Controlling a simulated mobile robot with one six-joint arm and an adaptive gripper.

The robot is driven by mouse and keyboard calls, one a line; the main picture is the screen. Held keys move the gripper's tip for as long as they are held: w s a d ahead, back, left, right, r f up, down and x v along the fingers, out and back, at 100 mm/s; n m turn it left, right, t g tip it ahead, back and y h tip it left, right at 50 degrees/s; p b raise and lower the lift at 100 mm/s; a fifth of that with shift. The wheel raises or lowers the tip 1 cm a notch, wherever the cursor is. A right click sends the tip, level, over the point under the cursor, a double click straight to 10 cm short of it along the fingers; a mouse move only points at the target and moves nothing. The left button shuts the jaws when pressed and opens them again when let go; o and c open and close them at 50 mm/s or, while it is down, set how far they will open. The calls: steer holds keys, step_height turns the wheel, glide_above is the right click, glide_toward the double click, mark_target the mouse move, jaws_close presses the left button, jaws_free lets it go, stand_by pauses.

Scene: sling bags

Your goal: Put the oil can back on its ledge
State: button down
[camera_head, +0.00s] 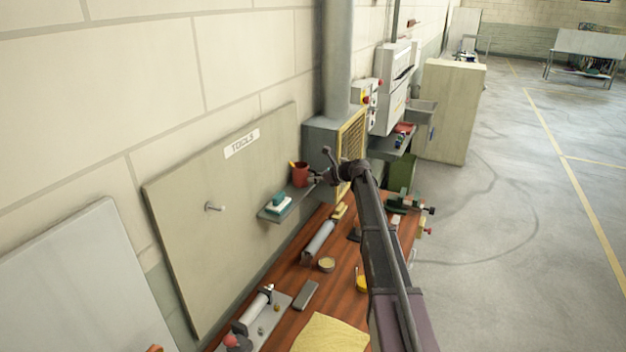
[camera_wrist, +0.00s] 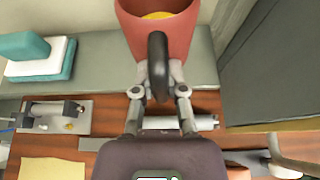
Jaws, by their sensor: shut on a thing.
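The oil can (camera_head: 300,175) is a red, cup-shaped vessel with a dark handle. A bit of yellow shows at its top. In the wrist view the can (camera_wrist: 165,35) is at the top centre, its handle facing me. My gripper (camera_head: 318,177) is shut on that handle, and the fingers (camera_wrist: 160,88) also show on it in the wrist view. The can is over the far part of the grey ledge (camera_head: 271,215), which also shows in the wrist view (camera_wrist: 100,70). I cannot tell whether its base touches the ledge.
A teal and white block (camera_head: 278,203) sits at the ledge's near end. A grey box with a yellow grille (camera_head: 350,140) stands close beyond the can. The wooden bench (camera_head: 290,285) below holds a grey cylinder (camera_head: 319,241), a round tin (camera_head: 326,264) and a yellow cloth (camera_head: 330,335).

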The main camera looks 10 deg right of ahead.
steer(key=c, duration=0.7)
jaws_free()
steer(key=shift+s+d+r+p, duration=0.3)
steer(key=shift+d+r+p, duration=0.05)
steer(key=shift+d+p, duration=0.05)
steer(key=p+v, duration=0.4)
steer(key=v, duration=0.7)
steer(key=shift+f, duration=0.15)
